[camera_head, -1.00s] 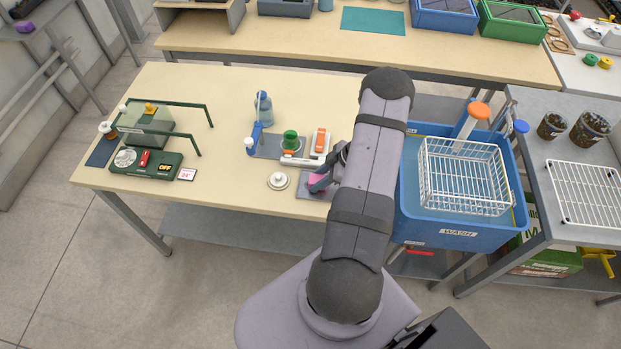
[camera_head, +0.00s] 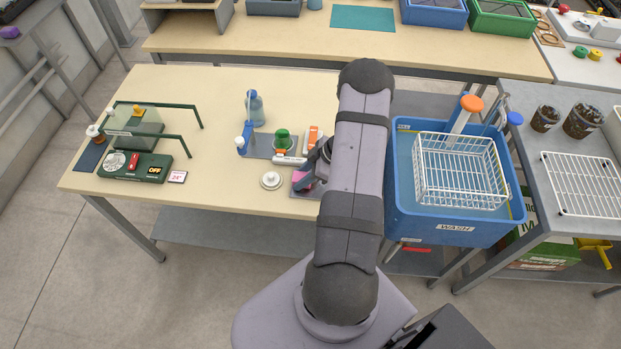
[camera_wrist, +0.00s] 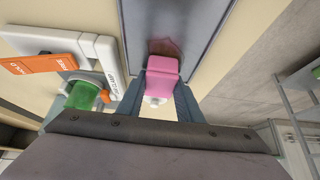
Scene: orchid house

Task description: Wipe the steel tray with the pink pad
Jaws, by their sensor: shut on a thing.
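The pink pad (camera_head: 301,180) is held in my gripper (camera_head: 312,175) at the front right of the near table. In the wrist view the pad (camera_wrist: 161,76) sits between both fingers of my gripper (camera_wrist: 160,90), which is shut on it. The steel tray (camera_wrist: 178,22) lies flat under and beyond the pad, and a darker pinkish patch shows on it beside the pad's far edge. In the head view only a small part of the tray (camera_head: 300,191) shows, as my arm hides the rest. Whether the pad touches the tray is hard to tell.
A blue wash tub (camera_head: 400,200) with a white wire basket (camera_head: 460,172) stands to the right.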

